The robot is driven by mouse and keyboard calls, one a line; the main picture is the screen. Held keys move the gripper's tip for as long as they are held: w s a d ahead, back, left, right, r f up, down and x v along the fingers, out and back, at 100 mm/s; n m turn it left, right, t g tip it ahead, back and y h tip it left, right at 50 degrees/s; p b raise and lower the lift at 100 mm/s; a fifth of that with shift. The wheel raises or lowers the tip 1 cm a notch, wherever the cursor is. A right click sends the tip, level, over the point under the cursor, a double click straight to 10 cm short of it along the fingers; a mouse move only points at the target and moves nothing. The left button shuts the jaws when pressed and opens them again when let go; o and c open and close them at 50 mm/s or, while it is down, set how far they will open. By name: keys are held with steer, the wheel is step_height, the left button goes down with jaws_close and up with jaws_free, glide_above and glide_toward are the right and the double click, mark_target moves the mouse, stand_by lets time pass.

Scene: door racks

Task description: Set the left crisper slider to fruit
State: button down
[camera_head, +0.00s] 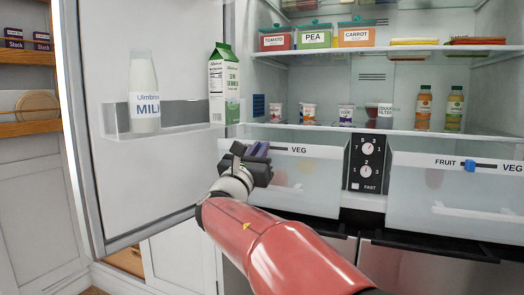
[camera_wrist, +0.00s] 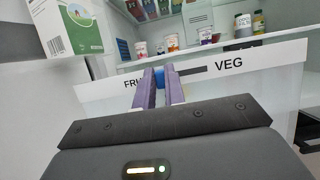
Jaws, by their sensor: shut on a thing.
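The left crisper drawer (camera_head: 318,172) has a white label strip with a dark slot (camera_wrist: 193,71) between FRUIT and VEG. Its blue slider knob (camera_wrist: 158,76) shows between my purple fingertips in the wrist view, close beside the partly covered FRUIT word. Bare slot runs from the knob right towards VEG; the slot's left end is hidden by a finger. My gripper (camera_head: 262,149) is shut on the knob, at the drawer's upper left in the head view, where it covers the FRUIT word. The same gripper (camera_wrist: 154,84) shows in the wrist view.
The open fridge door (camera_head: 165,185) stands at left with a milk bottle (camera_head: 145,95) and a carton (camera_head: 223,85) close to my gripper. A dial panel (camera_head: 367,162) separates the right crisper (camera_head: 450,200), which has its own blue slider (camera_head: 469,166). Jars and bottles stand on the shelf above.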

steer(key=c, duration=1.4)
jaws_free()
steer(key=shift+s+a, duration=0.1)
steer(key=shift+a, duration=0.1)
steer(key=shift+c, duration=0.2)
steer(key=b+v, duration=0.1)
steer(key=v, duration=0.6)
steer(key=shift+s+f+b, duration=0.2)
steer(key=shift+s+b, duration=0.15)
steer(key=shift+a, duration=0.15)
